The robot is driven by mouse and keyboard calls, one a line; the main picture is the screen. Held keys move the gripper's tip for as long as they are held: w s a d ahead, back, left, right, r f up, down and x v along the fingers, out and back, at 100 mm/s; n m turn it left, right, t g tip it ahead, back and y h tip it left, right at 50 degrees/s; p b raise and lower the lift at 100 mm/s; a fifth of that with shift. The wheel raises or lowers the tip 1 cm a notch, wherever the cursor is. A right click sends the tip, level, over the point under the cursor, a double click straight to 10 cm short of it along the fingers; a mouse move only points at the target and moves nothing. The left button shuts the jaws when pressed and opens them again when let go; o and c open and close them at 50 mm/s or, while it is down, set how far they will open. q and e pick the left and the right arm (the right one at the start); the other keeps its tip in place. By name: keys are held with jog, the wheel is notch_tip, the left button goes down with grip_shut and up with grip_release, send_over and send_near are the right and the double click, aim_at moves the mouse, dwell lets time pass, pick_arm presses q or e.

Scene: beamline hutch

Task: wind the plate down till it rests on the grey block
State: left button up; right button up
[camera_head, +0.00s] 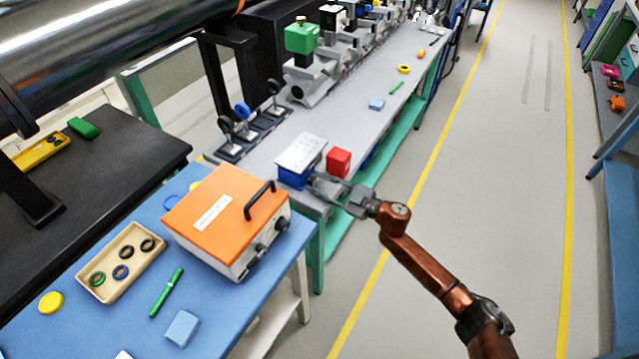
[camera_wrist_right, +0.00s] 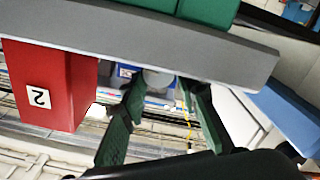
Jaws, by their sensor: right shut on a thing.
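The pale plate (camera_head: 301,152) with rows of small holes lies on top of a blue jack (camera_head: 294,178) at the near end of the long grey bench. A red block (camera_head: 339,161) stands just right of it; it also shows in the right wrist view (camera_wrist_right: 50,85), with a "2" label. My right gripper (camera_head: 320,184) is at the jack's front. In the wrist view its green fingers (camera_wrist_right: 160,88) are closed around a round grey knob (camera_wrist_right: 157,78). I cannot make out a grey block or the gap under the plate. My left gripper is out of view.
An orange-topped box (camera_head: 222,210) with a black handle stands close by on the blue table (camera_head: 225,325), beside a tan tray (camera_head: 122,262) of rings. Optics mounts (camera_head: 250,125) stand behind the jack. The floor aisle to the right is clear.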

dwell(0.3)
jog(key=o, duration=1.1)
jog(key=shift+o, duration=0.2)
jog(key=v, duration=1.2)
jog(key=shift+d+f, duration=0.1)
